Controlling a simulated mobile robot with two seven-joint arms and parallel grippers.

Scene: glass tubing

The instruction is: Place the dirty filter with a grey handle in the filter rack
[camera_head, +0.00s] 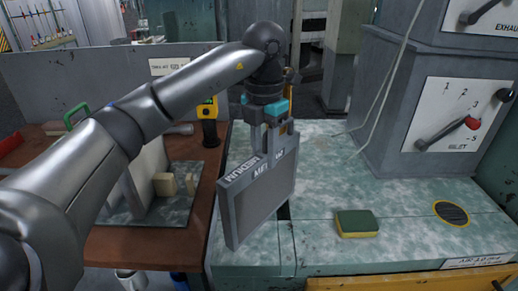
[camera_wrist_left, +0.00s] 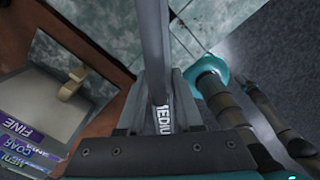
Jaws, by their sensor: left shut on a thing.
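Lettering shows along the filter's upper edge, partly readable as "MEDIUM". In the left wrist view the filter (camera_wrist_left: 153,60) is seen edge-on between the fingers. What looks like the filter rack, a plate with pale upright panels (camera_head: 151,165), stands on the brown table, partly hidden behind my left arm. Labelled edges (camera_wrist_left: 22,130), one reading "FINE", show in the left wrist view. My right gripper is out of view.
A green-and-yellow sponge (camera_head: 357,223) lies on the speckled counter (camera_head: 400,250), near a round dark grille (camera_head: 452,212). A yellow-and-black device (camera_head: 208,125) stands behind my left arm.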

